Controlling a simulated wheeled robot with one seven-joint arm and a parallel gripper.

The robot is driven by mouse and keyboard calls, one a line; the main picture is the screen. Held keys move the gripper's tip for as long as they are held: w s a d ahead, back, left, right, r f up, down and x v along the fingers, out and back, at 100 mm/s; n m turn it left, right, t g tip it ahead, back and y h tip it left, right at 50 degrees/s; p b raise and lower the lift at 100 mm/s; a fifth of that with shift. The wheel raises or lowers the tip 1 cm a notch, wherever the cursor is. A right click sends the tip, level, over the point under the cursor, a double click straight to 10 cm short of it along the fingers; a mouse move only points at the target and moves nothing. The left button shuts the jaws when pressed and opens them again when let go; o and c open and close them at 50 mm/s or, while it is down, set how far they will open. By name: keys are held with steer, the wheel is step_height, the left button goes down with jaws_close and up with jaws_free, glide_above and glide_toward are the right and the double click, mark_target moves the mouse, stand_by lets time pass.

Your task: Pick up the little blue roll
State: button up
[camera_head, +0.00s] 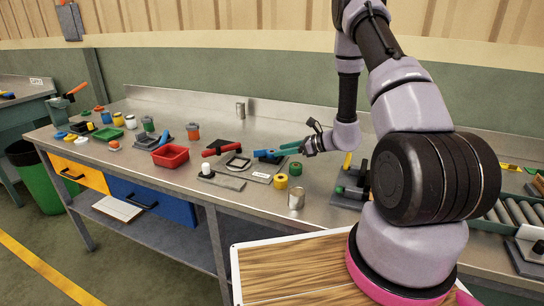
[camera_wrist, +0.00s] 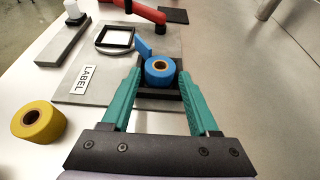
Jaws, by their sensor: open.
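The little blue roll (camera_wrist: 152,74) has a brown core and sits in a dark holder (camera_wrist: 153,92) at the edge of a grey plate. In the wrist view, my gripper (camera_wrist: 160,76) has its two teal fingers spread, one on each side of the roll. A gap shows between the roll and each finger, so the gripper is open and empty. In the head view, my gripper (camera_head: 282,150) reaches left over the bench at the dark holder. The roll itself is mostly hidden there by the fingers.
A yellow roll (camera_wrist: 37,122) stands left of my fingers. The grey plate (camera_wrist: 75,97) carries a label and a black-framed white square (camera_wrist: 114,38). A red-handled tool (camera_wrist: 145,13) lies beyond. A metal can (camera_head: 296,199) stands nearer the bench's front edge. Bench right of the roll is clear.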

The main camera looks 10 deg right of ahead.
mark_target(272, 155)
steer(key=x, duration=0.3)
steer(key=shift+w+a+f, duration=0.1)
steer(key=shift+f, duration=0.05)
steer(key=shift+c, duration=0.3)
jaws_close()
